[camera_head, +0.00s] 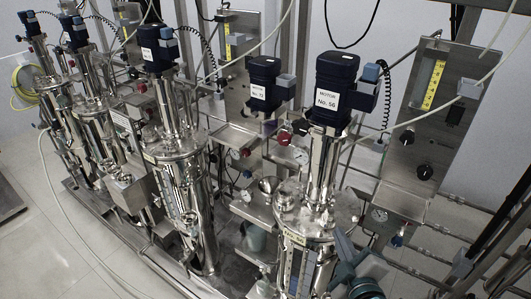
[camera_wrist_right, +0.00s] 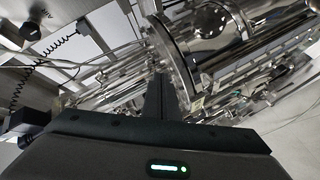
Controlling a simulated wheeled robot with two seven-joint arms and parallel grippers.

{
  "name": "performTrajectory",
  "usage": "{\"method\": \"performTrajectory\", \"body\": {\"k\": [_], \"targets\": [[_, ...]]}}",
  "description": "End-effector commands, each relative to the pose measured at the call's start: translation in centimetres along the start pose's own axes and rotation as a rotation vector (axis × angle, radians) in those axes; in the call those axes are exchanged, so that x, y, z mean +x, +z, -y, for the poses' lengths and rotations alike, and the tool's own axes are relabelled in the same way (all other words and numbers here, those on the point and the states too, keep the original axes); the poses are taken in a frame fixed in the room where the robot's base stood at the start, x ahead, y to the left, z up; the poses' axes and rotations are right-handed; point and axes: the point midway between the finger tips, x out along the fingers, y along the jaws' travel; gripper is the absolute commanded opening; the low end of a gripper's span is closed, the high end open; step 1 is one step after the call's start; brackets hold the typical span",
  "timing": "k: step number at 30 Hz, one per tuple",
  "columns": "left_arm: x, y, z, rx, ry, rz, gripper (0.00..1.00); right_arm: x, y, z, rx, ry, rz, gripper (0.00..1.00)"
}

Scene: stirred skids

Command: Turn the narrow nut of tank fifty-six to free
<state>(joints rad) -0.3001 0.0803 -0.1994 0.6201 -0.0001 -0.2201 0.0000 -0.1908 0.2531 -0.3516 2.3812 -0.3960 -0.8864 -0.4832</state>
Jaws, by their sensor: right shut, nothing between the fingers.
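Tank fifty-six (camera_head: 320,222) is the shiny steel vessel at right of the head view. Its blue motor (camera_head: 335,85) on top bears the label "No. 56". My right gripper (camera_head: 343,262) is low at the tank's front right side. In the right wrist view its dark fingers (camera_wrist_right: 159,88) are shut together and empty, pointing at a steel vessel and its rim (camera_wrist_right: 178,55). I cannot tell whether the fingertips touch anything. I cannot make out the narrow nut; it is too small or hidden. My left gripper is not in view.
A motor labelled "No. 72" or similar (camera_head: 264,84) stands behind tank fifty-six. Another steel tank (camera_head: 184,195) stands left of it, with more beyond. A steel panel with a yellow gauge (camera_head: 433,85) and black knobs stands at right. Hoses cross above; bare floor (camera_head: 75,240) lies at front left.

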Motion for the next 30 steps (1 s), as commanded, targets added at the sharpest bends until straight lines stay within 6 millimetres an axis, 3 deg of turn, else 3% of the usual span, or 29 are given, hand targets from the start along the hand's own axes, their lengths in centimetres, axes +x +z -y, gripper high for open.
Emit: {"method": "performTrajectory", "body": {"k": [4, 8, 12, 15, 18, 21, 24, 27, 28, 30], "targets": [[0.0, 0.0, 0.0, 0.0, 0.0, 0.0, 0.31, 1.2, -6.5, -5.1, -0.239, 0.188, -0.189, 0.0], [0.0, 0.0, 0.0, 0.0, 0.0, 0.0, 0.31, 0.5, -12.8, -8.9, -0.48, 0.385, -0.354, 0.0], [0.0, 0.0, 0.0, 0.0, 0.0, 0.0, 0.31, -1.9, -20.1, -11.8, -0.776, 0.639, -0.53, 0.0], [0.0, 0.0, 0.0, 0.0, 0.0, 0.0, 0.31, -4.7, -25.1, -12.5, -1.014, 0.856, -0.658, 0.0], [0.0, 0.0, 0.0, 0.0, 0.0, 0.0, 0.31, -8.2, -29.4, -11.6, -1.281, 1.11, -0.785, 0.0], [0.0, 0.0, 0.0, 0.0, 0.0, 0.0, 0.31, -11.4, -32.2, -9.2, -1.549, 1.383, -0.904, 0.0], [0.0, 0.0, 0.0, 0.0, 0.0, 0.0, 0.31, -13.7, -33.1, -5.7, -1.806, 1.664, -1.016, 0.0], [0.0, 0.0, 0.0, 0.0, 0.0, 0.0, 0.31, -14.6, -32.2, -2.0, -2.049, 1.953, -1.13, 0.0], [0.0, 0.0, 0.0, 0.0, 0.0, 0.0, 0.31, -14.6, -31.6, -0.9, 2.089, -2.013, 1.149, 0.0], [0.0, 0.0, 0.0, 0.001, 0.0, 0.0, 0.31, -14.0, -29.6, 1.3, 1.886, -1.867, 1.046, 0.0]]}}
